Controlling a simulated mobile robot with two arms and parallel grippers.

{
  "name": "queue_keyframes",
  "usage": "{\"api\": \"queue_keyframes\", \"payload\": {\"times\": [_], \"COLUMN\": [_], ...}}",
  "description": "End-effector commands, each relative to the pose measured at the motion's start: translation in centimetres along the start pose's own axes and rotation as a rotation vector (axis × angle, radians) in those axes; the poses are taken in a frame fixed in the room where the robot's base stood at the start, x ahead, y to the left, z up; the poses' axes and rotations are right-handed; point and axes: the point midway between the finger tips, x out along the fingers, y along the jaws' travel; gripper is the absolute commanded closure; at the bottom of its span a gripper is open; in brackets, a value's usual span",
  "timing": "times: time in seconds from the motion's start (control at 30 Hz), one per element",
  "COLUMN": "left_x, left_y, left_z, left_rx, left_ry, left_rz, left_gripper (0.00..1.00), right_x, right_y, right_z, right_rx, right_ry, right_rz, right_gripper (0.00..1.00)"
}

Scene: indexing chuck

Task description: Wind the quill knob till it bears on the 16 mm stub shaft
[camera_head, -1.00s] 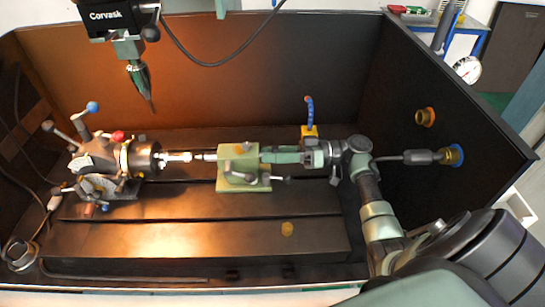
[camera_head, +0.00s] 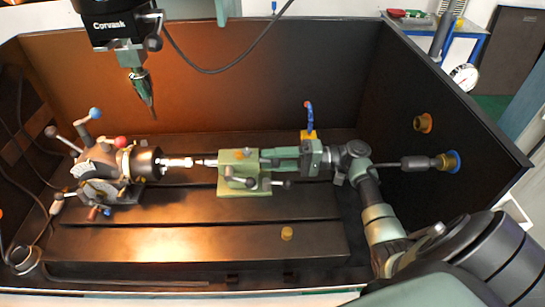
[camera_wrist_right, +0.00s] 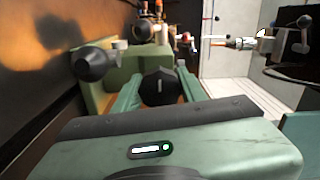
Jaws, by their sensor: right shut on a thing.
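The stub shaft (camera_head: 178,162) is a bright steel piece held in the dark chuck (camera_head: 144,163) at the left of the bed. The pale green tailstock (camera_head: 245,185) stands right of it, its thin quill tip (camera_head: 206,162) pointing at the shaft end. I cannot tell whether tip and shaft touch. My right gripper (camera_head: 270,158) reaches in from the right behind the tailstock. In the wrist view its green fingers are shut on the black quill knob (camera_wrist_right: 160,86). My left gripper is not in view.
A dark ball-ended lever (camera_wrist_right: 92,64) stands close to the fingers. A black spindle head (camera_head: 110,28) hangs at upper left. Dark walls enclose the bed (camera_head: 190,240). A small brass piece (camera_head: 287,233) lies on its clear front part.

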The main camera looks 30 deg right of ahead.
Motion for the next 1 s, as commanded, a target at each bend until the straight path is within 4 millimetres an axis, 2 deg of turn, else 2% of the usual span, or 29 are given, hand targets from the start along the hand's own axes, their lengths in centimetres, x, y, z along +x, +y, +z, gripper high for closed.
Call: {"api": "queue_keyframes", "payload": {"times": [1.0], "left_x": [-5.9], "left_y": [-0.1], "left_z": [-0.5], "left_rx": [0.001], "left_ry": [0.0], "left_rz": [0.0], "left_gripper": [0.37], "right_x": [0.0], "right_y": [-0.3], "right_z": [-0.1], "right_rx": [0.965], "right_ry": [0.004], "right_rz": [-0.002], "right_gripper": [0.99]}}
